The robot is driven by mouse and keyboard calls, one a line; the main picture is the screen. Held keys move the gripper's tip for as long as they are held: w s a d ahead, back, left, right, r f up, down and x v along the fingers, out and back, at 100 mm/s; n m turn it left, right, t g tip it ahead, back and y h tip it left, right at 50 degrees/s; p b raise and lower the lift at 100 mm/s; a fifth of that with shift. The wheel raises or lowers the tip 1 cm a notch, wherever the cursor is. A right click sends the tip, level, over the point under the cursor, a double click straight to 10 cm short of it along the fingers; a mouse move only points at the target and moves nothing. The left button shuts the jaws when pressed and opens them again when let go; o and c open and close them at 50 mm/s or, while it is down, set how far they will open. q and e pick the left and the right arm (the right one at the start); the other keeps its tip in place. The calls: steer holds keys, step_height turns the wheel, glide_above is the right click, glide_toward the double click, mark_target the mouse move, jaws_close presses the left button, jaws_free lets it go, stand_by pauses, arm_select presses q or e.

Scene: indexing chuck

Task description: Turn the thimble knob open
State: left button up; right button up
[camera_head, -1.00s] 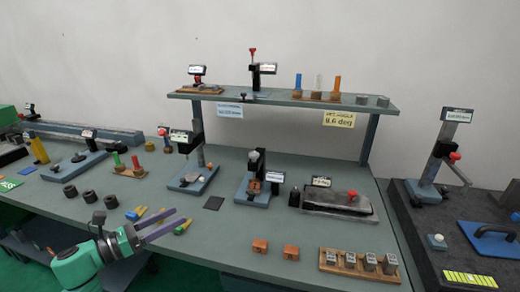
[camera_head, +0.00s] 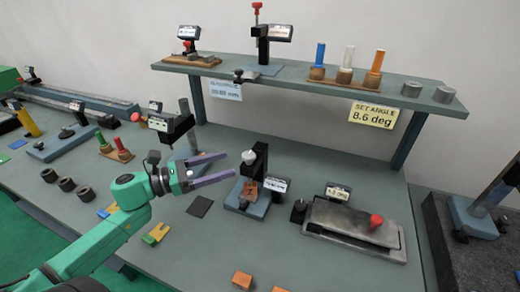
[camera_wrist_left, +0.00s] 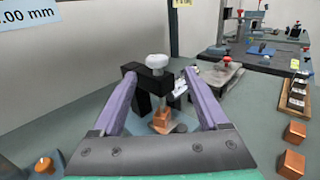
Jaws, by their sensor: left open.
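The thimble knob (camera_head: 248,157) is a pale grey rounded knob at the top of a small black-framed device (camera_head: 261,160) on a blue base. It also shows in the wrist view (camera_wrist_left: 157,61), just beyond and between my fingertips. A copper-coloured block (camera_head: 250,190) sits in the device below the knob; it shows in the wrist view too (camera_wrist_left: 162,122). My left gripper (camera_head: 230,165) is open and empty, its two purple fingers pointing at the device from the left. The fingers appear apart from the knob. My right gripper is not in view.
A labelled stand (camera_head: 172,128) is close behind my left gripper. A grey plate fixture (camera_head: 345,222) with a red knob (camera_head: 376,221) stands to the right. The shelf (camera_head: 310,85) overhangs behind. Copper blocks (camera_head: 242,280) lie in front; a dark square pad (camera_head: 199,206) lies below my gripper.

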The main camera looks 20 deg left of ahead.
mark_target(256, 161)
arm_select(q)
steer(key=x, duration=0.5)
steer(key=shift+w+r+p, duration=0.15)
steer(key=shift+p, duration=0.15)
steer(key=p+x, duration=0.1)
steer(key=x, duration=0.4)
steer(key=shift+w+a, duration=0.15)
steer(key=shift+a, duration=0.1)
steer(key=shift+w+d+f, duration=0.3)
steer(key=shift+d, duration=0.15)
jaws_close()
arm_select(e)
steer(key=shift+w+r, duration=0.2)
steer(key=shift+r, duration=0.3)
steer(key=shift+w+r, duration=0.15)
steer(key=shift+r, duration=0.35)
